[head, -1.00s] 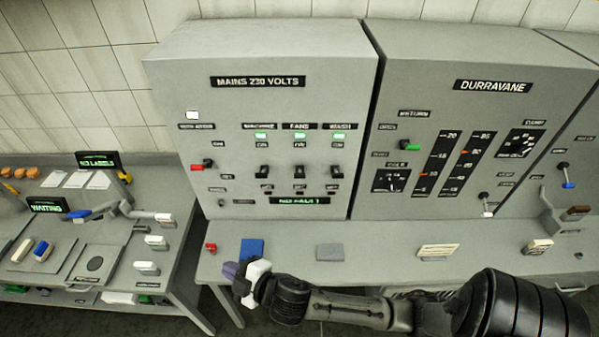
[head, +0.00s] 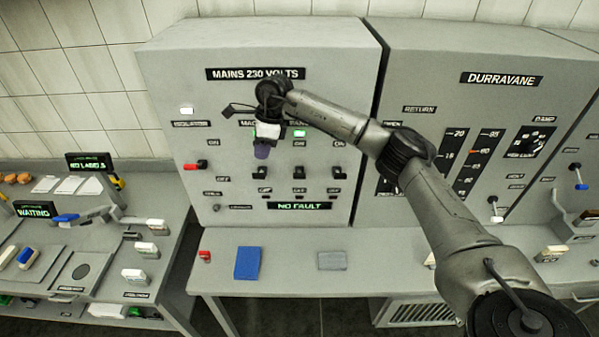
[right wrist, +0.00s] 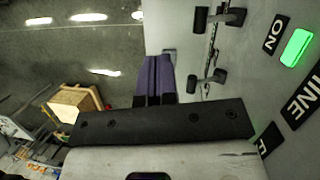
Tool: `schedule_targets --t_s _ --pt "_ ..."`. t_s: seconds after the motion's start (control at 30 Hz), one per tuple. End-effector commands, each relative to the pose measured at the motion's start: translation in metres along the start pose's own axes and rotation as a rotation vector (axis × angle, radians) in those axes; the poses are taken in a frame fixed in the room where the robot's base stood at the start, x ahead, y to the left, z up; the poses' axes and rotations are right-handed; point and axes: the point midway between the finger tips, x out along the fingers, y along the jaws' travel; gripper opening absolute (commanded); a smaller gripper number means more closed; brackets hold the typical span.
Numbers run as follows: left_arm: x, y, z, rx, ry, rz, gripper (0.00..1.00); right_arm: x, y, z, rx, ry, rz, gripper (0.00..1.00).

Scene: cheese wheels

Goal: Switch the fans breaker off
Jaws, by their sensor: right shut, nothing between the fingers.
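The grey mains panel (head: 225,115) carries a row of black breaker levers. The fans breaker (head: 299,173) is the middle one, between the machine breaker (head: 265,173) and the wash breaker (head: 338,171); its green lamp (head: 299,133) is lit. My right gripper (head: 262,151) points down in front of the machine column, left of and above the fans lever, shut and empty. In the right wrist view, its purple fingers (right wrist: 153,78) are together beside two black levers; I cannot tell which breakers these are. My left gripper is not in view.
The red isolator handle (head: 194,168) sits left on the panel. The "NO FAULT" display (head: 299,206) is below the breakers. A blue pad (head: 247,263) and a grey pad (head: 332,260) lie on the bench. My right forearm crosses before the panel's right side, covering the wash lamp.

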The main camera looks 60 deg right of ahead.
Motion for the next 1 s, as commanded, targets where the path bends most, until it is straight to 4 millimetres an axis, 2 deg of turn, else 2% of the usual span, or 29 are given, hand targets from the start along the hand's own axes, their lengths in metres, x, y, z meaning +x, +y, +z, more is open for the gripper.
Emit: schedule_targets --t_s 0.03,0.1,0.2,0.3,0.43,0.77,0.87,1.0 --pt "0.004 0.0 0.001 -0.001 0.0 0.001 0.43 -0.017 -0.013 -0.021 0.03 0.059 -0.028 0.0" --pt "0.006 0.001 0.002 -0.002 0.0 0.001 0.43 -0.036 -0.022 -0.045 0.065 0.133 -0.047 0.0" --pt "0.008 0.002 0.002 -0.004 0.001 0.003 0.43 -0.056 -0.03 -0.069 0.106 0.207 -0.06 0.0" --pt "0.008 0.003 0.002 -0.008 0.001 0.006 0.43 -0.067 -0.034 -0.084 0.132 0.247 -0.064 0.0" --pt "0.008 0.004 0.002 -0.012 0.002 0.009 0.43 -0.072 -0.035 -0.09 0.144 0.268 -0.065 0.0" --pt "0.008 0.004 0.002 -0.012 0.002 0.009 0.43 -0.071 -0.035 -0.09 0.143 0.268 -0.064 0.0" --pt "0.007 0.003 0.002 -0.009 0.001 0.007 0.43 -0.066 -0.035 -0.092 0.143 0.269 -0.063 0.0" --pt "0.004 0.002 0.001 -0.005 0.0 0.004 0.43 -0.048 -0.035 -0.097 0.143 0.27 -0.062 0.0"
